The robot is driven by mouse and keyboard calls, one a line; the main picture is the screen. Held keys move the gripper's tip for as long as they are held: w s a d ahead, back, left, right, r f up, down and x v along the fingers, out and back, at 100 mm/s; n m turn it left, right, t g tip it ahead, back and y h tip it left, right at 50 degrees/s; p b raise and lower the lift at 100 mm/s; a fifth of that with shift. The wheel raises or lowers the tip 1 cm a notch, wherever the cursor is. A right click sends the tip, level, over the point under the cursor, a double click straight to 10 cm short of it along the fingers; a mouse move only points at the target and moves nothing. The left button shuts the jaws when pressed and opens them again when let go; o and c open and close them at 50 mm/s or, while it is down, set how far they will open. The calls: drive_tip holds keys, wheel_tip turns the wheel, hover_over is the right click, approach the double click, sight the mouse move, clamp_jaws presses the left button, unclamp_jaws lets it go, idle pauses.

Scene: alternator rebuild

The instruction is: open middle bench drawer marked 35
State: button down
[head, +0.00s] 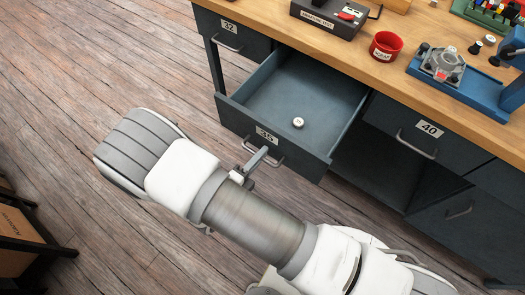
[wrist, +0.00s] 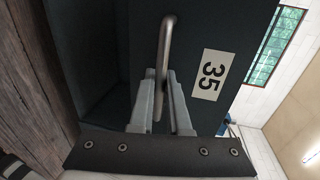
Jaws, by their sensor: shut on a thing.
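The middle bench drawer marked 35 (head: 300,93) is pulled well out from the bench. Its inside shows, with one small round pale part (head: 298,122) lying on its floor. Its front with the white 35 label (wrist: 208,75) fills much of the wrist view. My gripper (head: 259,158) is at the drawer's front, shut on the metal bar handle (wrist: 164,55). In the wrist view the two fingers (wrist: 161,90) stand on either side of the handle. The head view shows the grip small and partly behind my own wrist.
Drawers marked 32 (head: 233,38) and 40 (head: 425,137) flank it and are closed. On the wooden bench top (head: 365,72) stand a red cup (head: 386,46), a dark box (head: 329,17) and a blue fixture (head: 470,85). A brown box on a rack (head: 25,240) stands lower left. Plank floor lies open at left.

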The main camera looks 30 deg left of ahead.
drive_tip(key=c, duration=0.9)
unclamp_jaws()
drive_tip(key=shift+s, duration=0.15)
